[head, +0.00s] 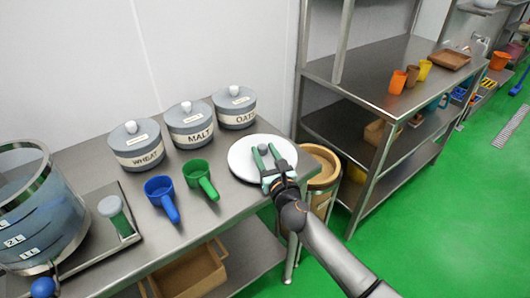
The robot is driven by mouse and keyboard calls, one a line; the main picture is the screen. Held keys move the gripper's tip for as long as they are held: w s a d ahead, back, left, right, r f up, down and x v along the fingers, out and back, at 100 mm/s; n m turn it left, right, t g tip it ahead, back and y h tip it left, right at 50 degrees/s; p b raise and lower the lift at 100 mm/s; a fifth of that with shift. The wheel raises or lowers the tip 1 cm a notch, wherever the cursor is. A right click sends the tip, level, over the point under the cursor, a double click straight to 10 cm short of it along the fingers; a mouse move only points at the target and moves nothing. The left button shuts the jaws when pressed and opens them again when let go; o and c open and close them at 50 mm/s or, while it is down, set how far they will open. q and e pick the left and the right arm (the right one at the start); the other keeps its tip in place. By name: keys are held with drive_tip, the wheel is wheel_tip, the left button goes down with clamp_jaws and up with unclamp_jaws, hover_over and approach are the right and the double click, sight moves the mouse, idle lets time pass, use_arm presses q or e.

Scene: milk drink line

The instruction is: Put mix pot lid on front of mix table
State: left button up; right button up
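The mix pot lid (241,172), a white round disc with a grey knob (263,148), is at the right end of the steel table (225,206). My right gripper (264,150) reaches in from the lower right over the lid. Its two green fingers stand on either side of the knob; I cannot tell whether they press on it. I cannot tell whether the lid rests on the table or hangs just above it. A clear pot with litre marks (40,225) stands at the table's left end. My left gripper is not in view.
Canisters marked wheat (136,146), malt (190,125) and oats (234,107) line the back. Blue (160,192) and green (199,175) scoops lie before them. A tray (100,240) holds a grey-topped green item. A tan bin (322,180) stands beyond the right end.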

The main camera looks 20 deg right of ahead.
drive_tip(key=shift+o, duration=1.4)
drive_tip(key=shift+r, duration=0.1)
drive_tip(key=shift+s+r, duration=0.1)
drive_tip(key=shift+r, duration=0.05)
drive_tip(key=s+a+f+n+y+p, duration=0.1)
drive_tip(key=s+a+f+n+y, duration=0.1)
drive_tip(key=s+n, duration=1.1)
drive_tip(key=s+d+f+n+g, duration=0.1)
drive_tip(key=s+f+n+g, duration=0.8)
drive_tip(key=s+f+n, duration=1.1)
drive_tip(key=n, duration=0.4)
drive_tip(key=shift+d+f+n, duration=0.2)
drive_tip(key=shift+f+n, duration=0.1)
drive_tip(key=shift+n, duration=0.1)
